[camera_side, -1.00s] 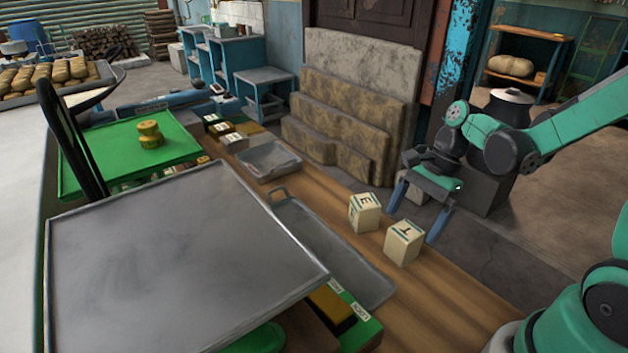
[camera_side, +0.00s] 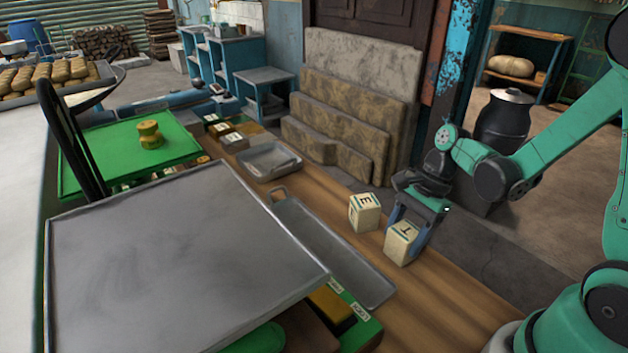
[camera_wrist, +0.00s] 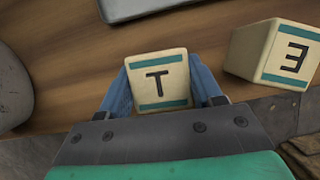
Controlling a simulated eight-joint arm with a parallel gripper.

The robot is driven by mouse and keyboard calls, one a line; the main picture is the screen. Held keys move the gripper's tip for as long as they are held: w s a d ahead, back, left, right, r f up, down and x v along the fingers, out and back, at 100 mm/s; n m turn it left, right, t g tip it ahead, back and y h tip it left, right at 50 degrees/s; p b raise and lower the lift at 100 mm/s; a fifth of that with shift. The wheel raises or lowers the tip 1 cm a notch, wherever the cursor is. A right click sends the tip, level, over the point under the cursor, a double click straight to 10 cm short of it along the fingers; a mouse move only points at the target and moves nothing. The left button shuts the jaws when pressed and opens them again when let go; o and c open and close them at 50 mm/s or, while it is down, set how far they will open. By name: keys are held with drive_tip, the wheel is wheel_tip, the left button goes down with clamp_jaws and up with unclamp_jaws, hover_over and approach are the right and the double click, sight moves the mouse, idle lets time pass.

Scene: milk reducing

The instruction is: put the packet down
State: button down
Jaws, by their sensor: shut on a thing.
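The packet is a cream block marked T with teal bands (camera_side: 401,242). It stands on the wooden bench, near its right edge. My gripper (camera_side: 408,236) is shut on it, with one blue finger on each side. In the wrist view the T packet (camera_wrist: 158,84) sits between the two blue fingers (camera_wrist: 160,92), its T face turned to the camera. I cannot tell whether its underside touches the wood.
A similar packet marked E (camera_side: 364,212) stands close by, apart from the T packet. A long grey metal tray (camera_side: 365,284) lies to the left. A big grey metal plate (camera_side: 170,260) fills the front left. Bare wooden bench (camera_side: 440,296) lies nearer the front.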

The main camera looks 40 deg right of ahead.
sight(406, 230)
drive_tip(key=shift+r, duration=0.15)
wheel_tip(406, 230, up, 19)
drive_tip(key=w+a+r, duration=0.4)
drive_tip(key=a+r, duration=0.2)
drive_tip(key=a, duration=0.1)
drive_tip(key=s+a+r, duration=0.2)
drive_tip(key=a+r, duration=0.1)
drive_tip(key=a, duration=0.5)
drive_tip(key=s+a+r, duration=0.2)
drive_tip(key=a+r, duration=0.1)
drive_tip(key=a, duration=0.5)
drive_tip(key=s+a+r, duration=0.2)
drive_tip(key=a, duration=0.6)
drive_tip(key=shift+n, duration=0.3)
drive_tip(key=shift+d+f, duration=0.15)
drive_tip(key=shift+f, duration=1.75)
drive_tip(key=shift+d+f, duration=0.1)
drive_tip(key=shift+f, duration=1.75)
drive_tip(key=shift+f, duration=0.15)
